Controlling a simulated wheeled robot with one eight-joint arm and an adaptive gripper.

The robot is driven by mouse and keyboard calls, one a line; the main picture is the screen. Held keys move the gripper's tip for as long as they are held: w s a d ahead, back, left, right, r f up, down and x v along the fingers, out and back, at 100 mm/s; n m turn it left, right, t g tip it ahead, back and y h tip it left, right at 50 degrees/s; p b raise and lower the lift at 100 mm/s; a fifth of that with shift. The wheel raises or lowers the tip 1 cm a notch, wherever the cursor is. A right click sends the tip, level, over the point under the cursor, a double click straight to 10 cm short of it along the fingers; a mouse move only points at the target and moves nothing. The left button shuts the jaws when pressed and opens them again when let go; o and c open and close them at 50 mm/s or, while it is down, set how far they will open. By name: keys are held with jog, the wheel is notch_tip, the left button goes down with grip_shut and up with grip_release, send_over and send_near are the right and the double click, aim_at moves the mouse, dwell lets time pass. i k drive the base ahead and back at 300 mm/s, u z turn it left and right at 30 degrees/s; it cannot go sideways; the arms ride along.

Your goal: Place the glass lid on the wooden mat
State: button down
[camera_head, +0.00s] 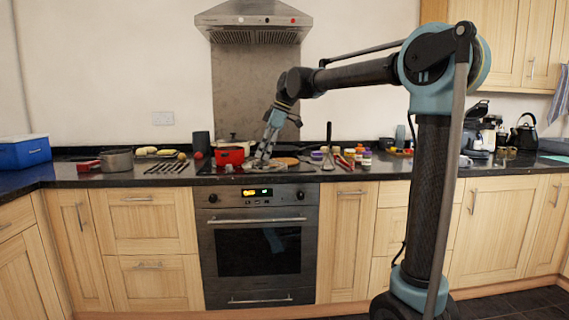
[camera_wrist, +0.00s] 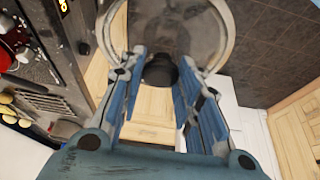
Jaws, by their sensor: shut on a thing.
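The glass lid (camera_wrist: 182,27) is a clear disc with a pale rim and a dark knob (camera_wrist: 160,71). In the wrist view the knob sits between the two blue fingers of my gripper (camera_wrist: 160,85), which are shut on it. In the head view my gripper (camera_head: 266,152) points down over the hob area, and the lid is hard to make out around its tips. A flat, round, brown thing (camera_head: 286,161), which looks like the wooden mat, lies on the worktop just right of my gripper.
A red pot (camera_head: 229,156) stands close on the left of my gripper. Further left are a grey saucepan (camera_head: 117,161) and a dark rack (camera_head: 167,167). Several jars (camera_head: 366,158) and small items crowd the right. An oven (camera_head: 258,245) is below the worktop.

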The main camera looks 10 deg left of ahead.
aim_at(283, 161)
jog(key=i, duration=1.7)
